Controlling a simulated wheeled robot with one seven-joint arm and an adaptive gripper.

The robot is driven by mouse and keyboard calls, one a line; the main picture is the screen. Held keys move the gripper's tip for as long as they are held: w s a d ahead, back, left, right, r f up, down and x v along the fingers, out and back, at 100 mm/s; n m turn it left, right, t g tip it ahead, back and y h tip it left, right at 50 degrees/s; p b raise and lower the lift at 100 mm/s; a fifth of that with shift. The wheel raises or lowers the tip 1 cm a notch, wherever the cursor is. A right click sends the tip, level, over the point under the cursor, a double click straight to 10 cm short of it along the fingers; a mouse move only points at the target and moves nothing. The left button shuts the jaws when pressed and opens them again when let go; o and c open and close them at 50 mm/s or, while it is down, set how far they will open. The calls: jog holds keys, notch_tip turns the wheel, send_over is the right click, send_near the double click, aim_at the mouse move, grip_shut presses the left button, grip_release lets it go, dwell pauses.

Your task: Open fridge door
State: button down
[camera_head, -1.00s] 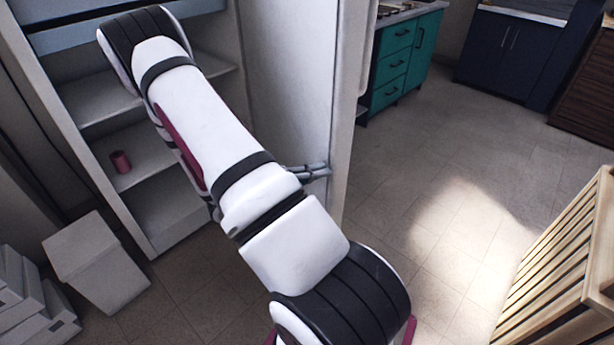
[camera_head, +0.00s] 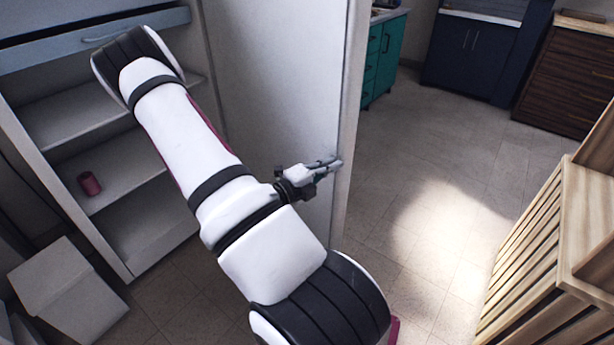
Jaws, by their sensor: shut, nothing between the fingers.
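A tall pale grey panel (camera_head: 275,85) of what looks like the fridge stands upright in the upper middle. I cannot tell whether it is the door or a side wall, and no door handle shows on it. My gripper (camera_head: 335,163) is in front of the panel, close to its right edge. Its fingers are shut and empty, pointing right. Whether they touch the panel is unclear. My arm hides part of the panel's lower left.
An open shelf unit (camera_head: 75,118) stands at left, with a red can (camera_head: 89,183) on a shelf. A white bin (camera_head: 65,290) is below. Teal drawers (camera_head: 383,55) and navy cabinets (camera_head: 470,50) stand behind. A slatted wooden piece (camera_head: 530,250) is at right. Floor between is clear.

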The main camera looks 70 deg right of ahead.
jog(key=s+d+n+t+h+b, duration=0.1)
jog(key=s+d+n+t, duration=0.2)
jog(key=d, duration=1.4)
jog(key=s+d+n+t+b, duration=0.2)
jog(key=s+d+t, duration=0.3)
jog(key=d, duration=1.2)
jog(key=shift+s+d+n+t+h, duration=0.15)
jog(key=shift+s+n+t+h, duration=0.25)
jog(key=shift+s, duration=0.35)
jog(key=a, duration=1.2)
jog(key=shift+s, duration=0.35)
